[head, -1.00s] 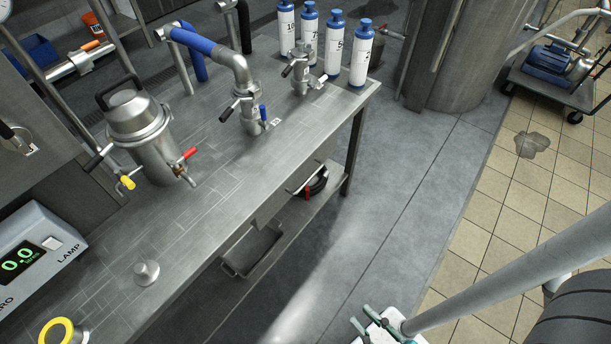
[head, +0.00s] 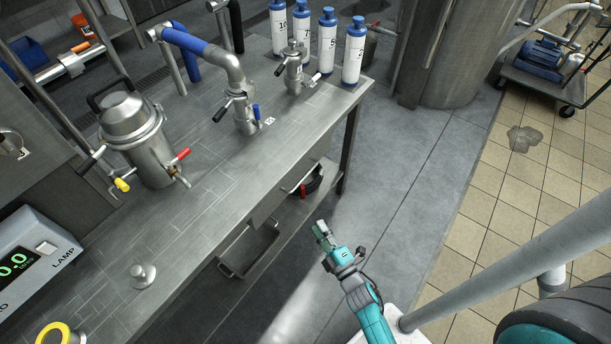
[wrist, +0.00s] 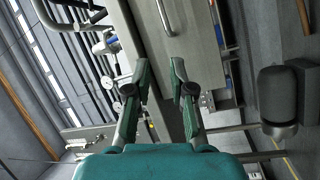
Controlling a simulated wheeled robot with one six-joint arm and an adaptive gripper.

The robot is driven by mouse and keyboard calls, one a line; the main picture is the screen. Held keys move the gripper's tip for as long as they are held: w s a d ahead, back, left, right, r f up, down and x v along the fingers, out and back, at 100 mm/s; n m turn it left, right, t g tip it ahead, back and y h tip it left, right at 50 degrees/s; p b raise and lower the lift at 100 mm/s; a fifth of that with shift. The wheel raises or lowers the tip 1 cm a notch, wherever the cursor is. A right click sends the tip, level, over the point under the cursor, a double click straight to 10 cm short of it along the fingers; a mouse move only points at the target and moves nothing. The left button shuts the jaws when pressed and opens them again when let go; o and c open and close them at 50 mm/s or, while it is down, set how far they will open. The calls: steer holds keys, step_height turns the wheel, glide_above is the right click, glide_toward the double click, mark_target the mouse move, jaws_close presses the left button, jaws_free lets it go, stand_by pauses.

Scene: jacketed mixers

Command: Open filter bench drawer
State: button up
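The steel filter bench (head: 190,220) runs diagonally through the head view. A grey box-like part under its top edge (head: 268,207) looks like the drawer; its front is mostly hidden from above. In the wrist view, a flat grey panel with a bar handle (wrist: 166,18) lies ahead, probably the drawer front, and no gap around it is clear. My gripper (head: 322,231) is out over the floor in front of the bench, apart from it. In the wrist view its two green fingers (wrist: 158,80) are spread with nothing between them, below and short of the handle.
A metal filter housing (head: 136,140), valves (head: 244,110) and several white bottles with blue caps (head: 327,40) stand on the bench. A tray (head: 250,250) lies on the lower shelf. A bench leg (head: 349,150) stands beyond my gripper. The floor in front is clear.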

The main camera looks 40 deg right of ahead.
mark_target(306, 175)
steer(key=w+d+n, duration=0.1)
steer(key=w+d, duration=0.2)
steer(key=w, duration=0.3)
steer(key=w+d+n, duration=0.1)
steer(key=w+d, duration=0.2)
steer(key=w, duration=0.3)
steer(key=w+d+n, duration=0.1)
steer(key=w+d, duration=0.2)
steer(key=w, duration=0.2)
steer(key=shift+w+d+r+n+t, duration=0.1)
steer(key=shift+w+r+n+t, duration=0.2)
steer(key=shift+w+r, duration=0.1)
jaws_close()
